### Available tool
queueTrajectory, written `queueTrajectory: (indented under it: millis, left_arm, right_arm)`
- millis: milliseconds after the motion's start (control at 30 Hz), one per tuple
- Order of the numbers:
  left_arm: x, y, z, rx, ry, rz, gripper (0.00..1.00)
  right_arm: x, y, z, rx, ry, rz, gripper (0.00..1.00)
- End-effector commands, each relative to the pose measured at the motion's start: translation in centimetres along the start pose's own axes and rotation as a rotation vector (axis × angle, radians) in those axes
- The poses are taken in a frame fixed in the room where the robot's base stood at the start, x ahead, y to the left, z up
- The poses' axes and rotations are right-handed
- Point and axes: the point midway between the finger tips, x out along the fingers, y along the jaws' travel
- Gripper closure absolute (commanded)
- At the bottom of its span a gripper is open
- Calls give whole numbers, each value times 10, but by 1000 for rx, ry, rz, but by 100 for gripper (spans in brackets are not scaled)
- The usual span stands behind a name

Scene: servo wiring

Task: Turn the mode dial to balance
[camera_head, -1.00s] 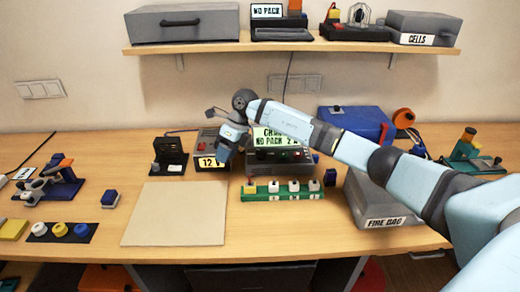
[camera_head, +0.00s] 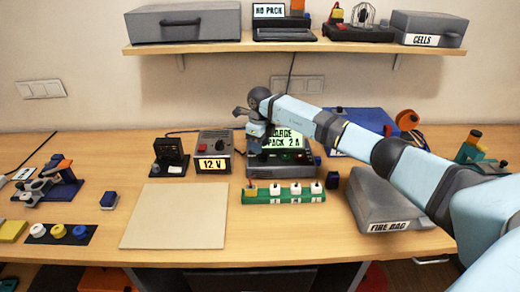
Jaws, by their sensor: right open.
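The charger (camera_head: 290,170) is a dark grey box standing behind the green strip. Its lit screen (camera_head: 288,140) shows text partly covered by my arm; "PACK 2 A" is readable. Small knobs show on its front to the right, but I cannot tell the mode dial or its setting; my gripper hides the charger's left part. My right gripper (camera_head: 255,145) points down in front of the charger's upper left. It is open and holds nothing that I can see; whether it touches the charger I cannot tell. My left gripper is out of view.
A 12 V unit (camera_head: 213,154) stands just left of the charger. The green strip (camera_head: 284,200) with several white-topped posts lies in front. The fire bag box (camera_head: 385,200) is at the right, below my arm. The beige mat (camera_head: 175,215) is bare.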

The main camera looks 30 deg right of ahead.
Motion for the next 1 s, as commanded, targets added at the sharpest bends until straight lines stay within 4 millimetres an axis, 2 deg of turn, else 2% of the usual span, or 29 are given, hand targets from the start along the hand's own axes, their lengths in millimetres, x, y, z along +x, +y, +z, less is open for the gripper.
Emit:
queueTrajectory:
  millis: [100, 200, 533, 567, 733, 1000]
  left_arm:
    - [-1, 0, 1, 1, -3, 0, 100]
    - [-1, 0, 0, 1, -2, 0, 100]
    - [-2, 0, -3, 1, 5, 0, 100]
    - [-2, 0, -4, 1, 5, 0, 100]
    - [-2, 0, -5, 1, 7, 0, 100]
    - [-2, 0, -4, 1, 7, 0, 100]
  right_arm:
    - [16, 0, 0, 0, 2, 1, 58]
    - [23, 0, 0, 0, -1, 0, 58]
    - [27, 0, 0, 0, -1, 0, 58]
    - [27, 0, 0, 0, -1, 0, 61]
    - [27, 0, 0, 0, -1, 0, 100]
    - [27, 0, 0, 11, -1, 0, 100]
